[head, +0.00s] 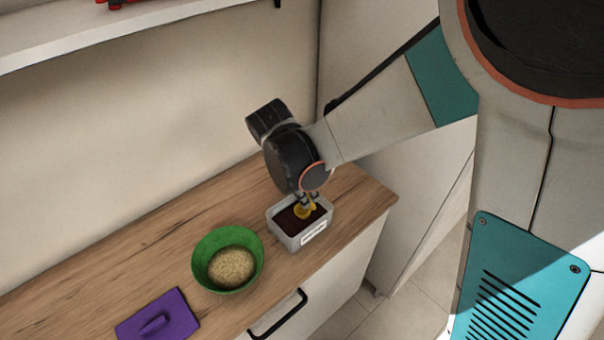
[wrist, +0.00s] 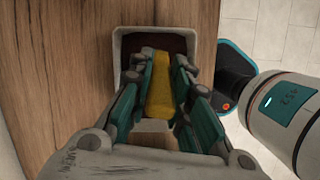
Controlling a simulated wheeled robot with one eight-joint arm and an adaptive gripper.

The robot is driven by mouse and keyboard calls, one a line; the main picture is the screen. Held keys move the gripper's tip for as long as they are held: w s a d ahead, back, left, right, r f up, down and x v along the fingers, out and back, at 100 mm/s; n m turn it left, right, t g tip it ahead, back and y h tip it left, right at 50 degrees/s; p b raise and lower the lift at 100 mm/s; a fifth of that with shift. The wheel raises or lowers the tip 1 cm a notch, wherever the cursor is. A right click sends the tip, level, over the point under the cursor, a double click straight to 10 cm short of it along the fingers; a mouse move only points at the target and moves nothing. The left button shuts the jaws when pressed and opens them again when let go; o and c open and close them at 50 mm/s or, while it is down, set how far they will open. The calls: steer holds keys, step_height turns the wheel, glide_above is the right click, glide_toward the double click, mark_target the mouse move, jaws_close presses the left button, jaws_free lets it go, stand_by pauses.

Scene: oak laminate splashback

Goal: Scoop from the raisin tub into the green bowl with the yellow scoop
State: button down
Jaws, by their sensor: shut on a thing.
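The raisin tub (head: 292,239) is a pale grey box with a white label and dark contents, near the right end of the counter. My gripper (head: 306,196) is above the tub, pointing down, and shut on the yellow scoop (head: 304,211). The scoop's lower end is in or just over the dark raisins; I cannot tell how deep. In the wrist view the yellow scoop (wrist: 160,88) lies between the fingers of my gripper (wrist: 159,75), with the tub (wrist: 186,38) beyond. The green bowl (head: 202,262) stands left of the tub and holds a tan, grainy heap.
A purple lid-like piece with a handle (head: 170,321) lies on the wooden counter (head: 120,260) left of the bowl. A white shelf (head: 120,28) with a red thing on it is above on the wall. The counter's left part is clear. A black drawer handle (head: 280,317) is in front.

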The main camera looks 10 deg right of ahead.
mark_target(301, 209)
steer(key=shift+f+b, duration=1.35)
steer(key=shift+f, duration=0.65)
steer(key=shift+s+a, duration=0.35)
steer(key=shift+a, duration=0.4)
steer(key=shift+s+a, duration=0.3)
steer(key=shift+a, duration=0.45)
steer(key=shift+w+d+r+g+y+p, duration=0.1)
steer(key=shift+w+d+g+y+p, duration=0.15)
steer(key=shift+y, duration=0.2)
steer(key=shift+d+r+g+y+p, duration=0.15)
steer(key=shift+d+y+p, duration=0.1)
steer(key=shift+d+y, duration=0.15)
steer(key=shift+w+d+y, duration=0.1)
steer(key=shift+d+y, duration=0.15)
steer(key=shift+y, duration=0.4)
steer(key=shift+r+g+p, duration=0.3)
steer(key=shift+r+p, duration=0.15)
steer(key=shift+r, duration=0.1)
steer(key=shift+w+d+r+p, duration=0.1)
steer(key=shift+d+r+p, duration=0.1)
steer(key=shift+r+p, duration=0.9)
steer(key=shift+w+d+r+p, duration=0.15)
steer(key=shift+r+p, duration=0.55)
steer(key=shift+r, duration=0.75)
steer(key=shift+w+d+r+p, duration=0.1)
steer(key=shift+d+r+p, duration=0.15)
steer(key=shift+r+p, duration=0.85)
steer(key=shift+r, duration=0.2)
steer(key=shift+f, duration=0.1)
